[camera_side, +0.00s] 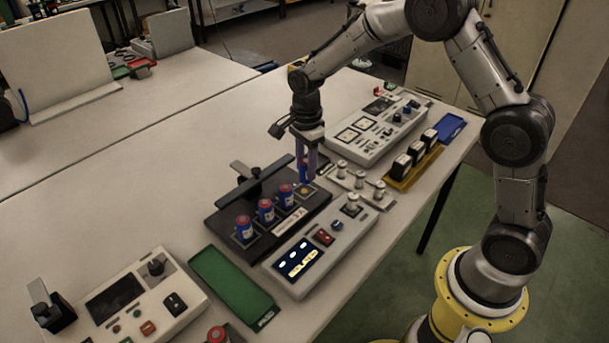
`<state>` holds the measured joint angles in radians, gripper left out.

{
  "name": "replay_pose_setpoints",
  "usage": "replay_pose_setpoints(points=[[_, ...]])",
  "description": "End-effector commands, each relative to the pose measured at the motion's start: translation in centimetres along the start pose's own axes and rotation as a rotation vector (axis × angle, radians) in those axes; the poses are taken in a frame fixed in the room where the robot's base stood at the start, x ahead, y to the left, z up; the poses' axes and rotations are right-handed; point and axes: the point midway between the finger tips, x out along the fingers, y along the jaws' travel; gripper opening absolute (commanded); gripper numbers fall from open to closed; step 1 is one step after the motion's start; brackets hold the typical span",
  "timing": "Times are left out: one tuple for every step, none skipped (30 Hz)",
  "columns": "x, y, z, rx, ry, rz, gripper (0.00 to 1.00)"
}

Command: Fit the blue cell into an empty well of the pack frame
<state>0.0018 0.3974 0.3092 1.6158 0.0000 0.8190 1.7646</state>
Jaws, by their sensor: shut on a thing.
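The pack frame (222,222) is a dark plate with a black raised bracket, at the middle of the table. Several cells with blue sides and red tops stand upright in a row of its wells. The well at the right end of the row (305,190) shows a yellowish floor. My gripper (308,172) points down over this right end, shut on the blue cell (301,168). The cell is a narrow, roughly upright blue shape, partly hidden by the fingers. I cannot tell whether its lower end is above the well or inside it.
A lit display box (330,262) stands close in front of the frame, with a green tray (238,285) to its left. A rack with silver-topped pieces (362,186) and a yellow tray (410,177) lie right of my gripper. A white panel box (360,135) stands behind. Table is clear left of the frame.

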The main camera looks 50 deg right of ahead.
Motion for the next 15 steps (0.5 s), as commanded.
replay_pose_setpoints(points=[[0.3,-0.2,0.1,0.0,0.0,0.0,0.0],[0.5,-0.4,0.1,0.0,0.0,0.0,0.0],[0.8,-0.6,0.1,0.0,0.0,0.0,0.0],[1.2,-0.5,0.1,0.0,0.0,0.002,0.0],[1.7,-0.5,0.1,0.0,0.001,0.003,0.0],[2.3,-0.5,0.1,0.0,0.001,0.003,0.0],[2.7,-0.4,0.1,0.0,0.001,0.004,0.0],[3.1,-0.5,0.1,0.0,0.001,0.003,0.0],[3.4,-0.5,0.1,0.0,0.0,0.001,0.0],[3.6,-0.5,0.1,0.0,0.0,0.001,0.0],[3.7,-0.5,0.1,0.0,0.0,0.001,0.0],[3.7,-0.5,0.1,0.0,0.0,0.0,0.0],[3.6,-0.5,0.1,0.0,0.0,-0.001,0.0],[3.6,-0.5,0.1,0.0,0.0,-0.001,0.0],[3.6,-0.5,0.1,0.0,0.0,-0.001,0.0]])
